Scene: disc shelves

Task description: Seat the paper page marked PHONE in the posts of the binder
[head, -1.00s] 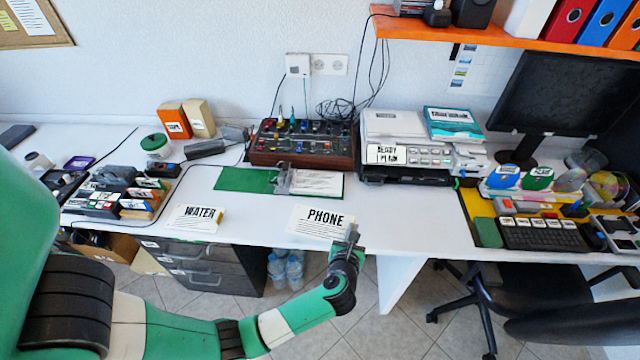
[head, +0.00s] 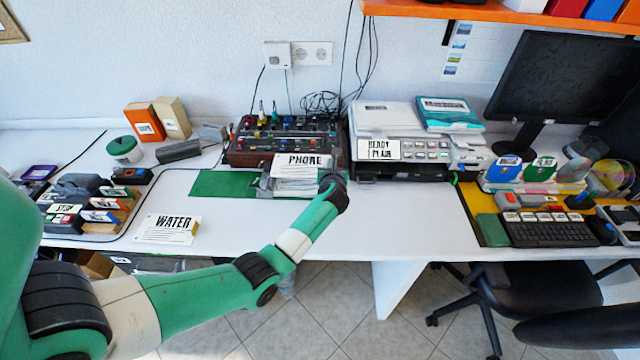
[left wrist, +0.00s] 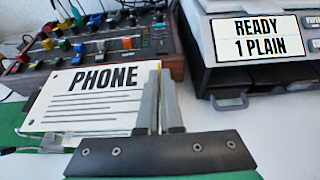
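The paper page marked PHONE (head: 302,160) is white with black print. My left gripper (left wrist: 160,100) is shut on its right edge and holds it tilted up over the binder. The page also shows in the left wrist view (left wrist: 88,105), with small holes along its left edge. The binder (head: 222,184) lies open on the desk, its bare green cover to the left. Its metal post mechanism (head: 265,186) is in the middle, partly behind the page. White sheets (head: 294,187) lie on its right side. I cannot tell whether the page touches the posts. My right gripper is not in view.
A mixer console (head: 245,158) stands right behind the binder. A printer (head: 385,170) marked READY 1 PLAIN is to the right. A page marked WATER (head: 168,230) lies at the front left. The desk in front of the binder is clear.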

